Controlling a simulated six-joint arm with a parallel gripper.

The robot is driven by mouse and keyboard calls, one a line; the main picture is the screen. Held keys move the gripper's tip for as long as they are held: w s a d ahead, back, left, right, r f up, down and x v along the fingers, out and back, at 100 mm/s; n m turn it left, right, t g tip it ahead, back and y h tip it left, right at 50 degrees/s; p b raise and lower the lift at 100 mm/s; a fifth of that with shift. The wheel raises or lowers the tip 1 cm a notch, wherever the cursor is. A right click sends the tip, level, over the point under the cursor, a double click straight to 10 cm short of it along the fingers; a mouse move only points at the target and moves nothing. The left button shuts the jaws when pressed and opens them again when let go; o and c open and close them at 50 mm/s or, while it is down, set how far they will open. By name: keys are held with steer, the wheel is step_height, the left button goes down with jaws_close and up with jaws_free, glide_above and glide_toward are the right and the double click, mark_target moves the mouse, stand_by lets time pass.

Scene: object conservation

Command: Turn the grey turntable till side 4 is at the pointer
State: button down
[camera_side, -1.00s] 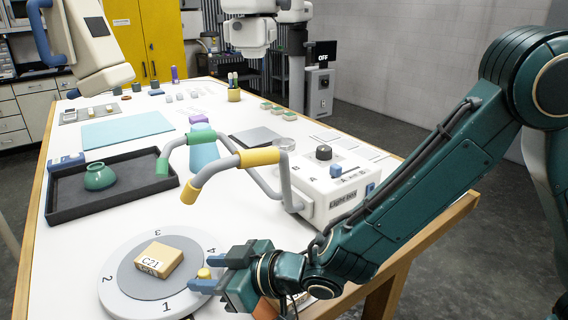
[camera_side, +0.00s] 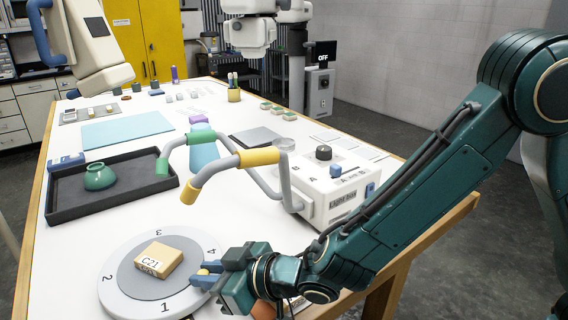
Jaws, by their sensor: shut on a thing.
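The grey turntable (camera_side: 122,295) lies near the front edge of the table. Its rim is marked 3 at the far side, 4 at the right, 1 at the near side and 2 at the left. A tan box labelled C21 (camera_side: 158,259) sits on its middle. I cannot make out the pointer.
White table is bare between tray and turntable.

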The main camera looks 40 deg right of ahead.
mark_target(178, 282)
steer(key=shift+s+a+f+m+t+h, duration=0.15)
steer(key=shift+s+a+m+t+h, duration=0.1)
steer(key=shift+a+m+h, duration=0.2)
steer(key=shift+s+a+f+m+t+h, duration=0.1)
steer(key=shift+s+a+m+t+h, duration=0.15)
steer(key=shift+a+m+h, duration=0.15)
steer(key=shift+s+a+m+t+h, duration=0.15)
steer(key=shift+a+m+t+h, duration=0.1)
steer(key=shift+a+m+h, duration=0.45)
steer(key=shift+s+a+m+t+h, duration=0.2)
steer(key=shift+a+m+h, duration=0.25)
steer(key=shift+m+h, duration=0.35)
steer(key=c, duration=1.5)
jaws_free()
steer(key=shift+o, duration=1)
steer(key=shift+r, duration=0.15)
steer(key=shift+r, duration=0.1)
step_height(178, 282, up, 20)
